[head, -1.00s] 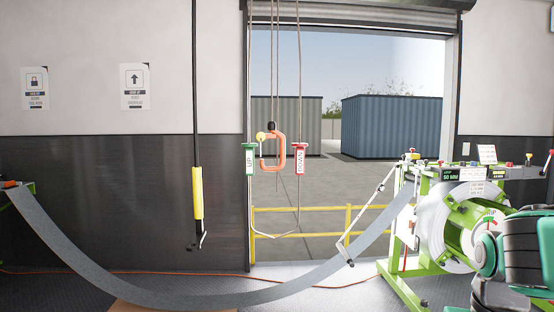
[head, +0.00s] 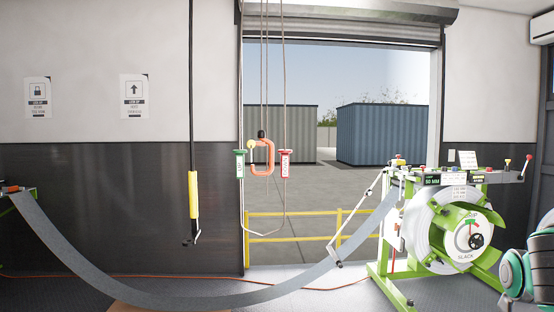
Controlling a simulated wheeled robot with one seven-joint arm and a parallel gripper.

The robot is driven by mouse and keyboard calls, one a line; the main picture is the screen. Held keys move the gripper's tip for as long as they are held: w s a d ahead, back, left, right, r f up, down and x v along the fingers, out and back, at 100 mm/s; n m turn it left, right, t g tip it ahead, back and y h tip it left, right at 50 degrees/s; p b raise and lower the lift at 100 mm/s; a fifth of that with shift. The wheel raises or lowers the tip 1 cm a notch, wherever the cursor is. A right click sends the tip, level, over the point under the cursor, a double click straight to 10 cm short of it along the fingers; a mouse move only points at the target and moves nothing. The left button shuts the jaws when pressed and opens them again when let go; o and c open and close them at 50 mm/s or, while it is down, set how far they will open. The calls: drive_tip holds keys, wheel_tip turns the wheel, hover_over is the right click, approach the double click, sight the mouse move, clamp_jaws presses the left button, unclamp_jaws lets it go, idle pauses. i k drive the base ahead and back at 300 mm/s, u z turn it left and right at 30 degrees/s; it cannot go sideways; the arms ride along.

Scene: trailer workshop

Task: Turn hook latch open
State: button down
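I cannot clearly pick out a hook latch. A small dark hook (head: 192,239) hangs at the lower end of a yellow cylinder (head: 193,195) on a dark vertical line, left of the doorway. An orange C-shaped piece (head: 271,158) hangs in the doorway between a green UP handle (head: 240,164) and a red handle (head: 286,165). Part of my arm shows at the lower right edge, but my gripper is out of the picture.
A green-framed reel machine (head: 440,215) marked SLACK stands at the right. A grey strip (head: 220,301) sags from it to a stand at the far left. A yellow rail (head: 300,238) crosses the open doorway. An orange cable (head: 70,277) lies along the floor.

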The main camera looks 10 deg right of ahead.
sight(251, 144)
drive_tip(key=z, duration=0.55)
drive_tip(key=i, duration=1)
drive_tip(key=z, duration=0.75)
drive_tip(key=i, duration=1.4)
drive_tip(key=u, duration=0.6)
drive_tip(key=i, duration=0.95)
drive_tip(key=u, duration=1)
drive_tip(key=i, duration=0.45)
drive_tip(key=u, duration=0.3)
